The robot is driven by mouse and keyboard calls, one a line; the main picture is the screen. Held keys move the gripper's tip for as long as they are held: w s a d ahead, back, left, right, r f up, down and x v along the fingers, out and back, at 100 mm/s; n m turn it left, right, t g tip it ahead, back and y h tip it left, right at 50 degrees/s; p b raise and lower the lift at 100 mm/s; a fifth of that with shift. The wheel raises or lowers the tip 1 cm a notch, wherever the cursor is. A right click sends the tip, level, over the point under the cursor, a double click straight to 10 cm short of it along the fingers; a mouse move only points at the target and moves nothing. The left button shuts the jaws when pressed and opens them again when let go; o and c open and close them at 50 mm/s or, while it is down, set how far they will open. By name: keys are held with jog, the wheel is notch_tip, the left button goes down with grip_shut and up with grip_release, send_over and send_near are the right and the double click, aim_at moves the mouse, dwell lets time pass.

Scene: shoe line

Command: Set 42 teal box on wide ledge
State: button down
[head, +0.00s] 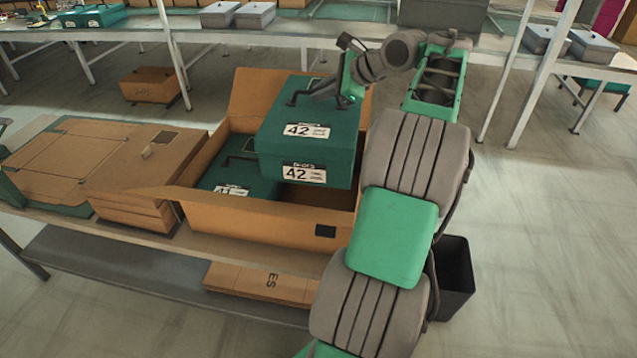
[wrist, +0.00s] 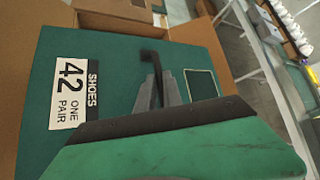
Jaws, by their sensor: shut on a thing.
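The teal box (head: 335,150) has "42" on its lid and front. It is at the right part of an open brown carton (head: 250,220), its top above the carton's rim; I cannot tell if its bottom touches anything. My gripper (head: 325,92) is shut on the dark handle of its lid. In the wrist view the jaws (wrist: 160,92) close around that handle, beside the "42" label on the teal box (wrist: 110,60). Another teal box (head: 235,178) sits lower in the carton's left part, its label partly hidden. I cannot tell which surface is the wide ledge.
A grey shelf (head: 130,270) runs below, with a flat brown carton (head: 262,283). A long rear table (head: 350,42) holds grey boxes and teal boxes. A dark bin (head: 455,280) stands right behind my arm.

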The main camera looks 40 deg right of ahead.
notch_tip(320, 180, down, 23)
jog(key=b, duration=0.2)
jog(key=shift+f, duration=0.15)
jog(key=c, duration=1.8)
grip_release()
jog(key=shift+f, duration=0.2)
jog(key=shift+c, duration=0.2)
jog(key=o, duration=0.3)
jog(key=shift+o, duration=0.2)
